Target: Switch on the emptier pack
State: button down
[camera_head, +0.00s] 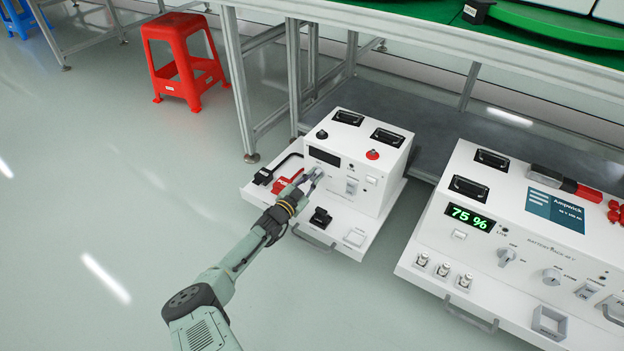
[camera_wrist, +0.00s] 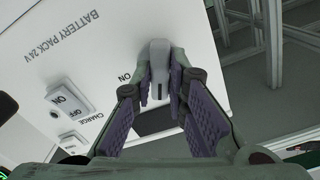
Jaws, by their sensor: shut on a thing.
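The left white battery pack (camera_head: 385,150) stands on a pull-out tray, and its display (camera_head: 324,157) is dark. The right white pack (camera_head: 425,240) has a lit green display (camera_head: 470,218) reading 75 %. My gripper (camera_head: 314,174) is at the front face of the left pack. In the wrist view my gripper (camera_wrist: 160,84) is shut on a grey rotary knob (camera_wrist: 159,50), one finger on each side. A dark mark shows on the knob, and an "ON" label is printed beside it. A rocker switch (camera_wrist: 68,98) marked "CHARGE" is nearby.
Both packs stand low by a metal-framed table (camera_head: 420,30). Black and red connectors (camera_head: 285,183) lie on the left tray, near my gripper. A red stool (camera_head: 180,55) stands at the back left. The floor to the left is clear.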

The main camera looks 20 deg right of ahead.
jog(key=shift+m, duration=0.4)
jog(key=m+b, duration=0.1)
jog(key=m, duration=0.4)
jog(key=shift+m, duration=0.3)
jog(key=m+b, duration=0.1)
jog(key=m, duration=0.5)
jog(key=shift+m, duration=0.4)
jog(key=c, duration=1.6)
grip_release()
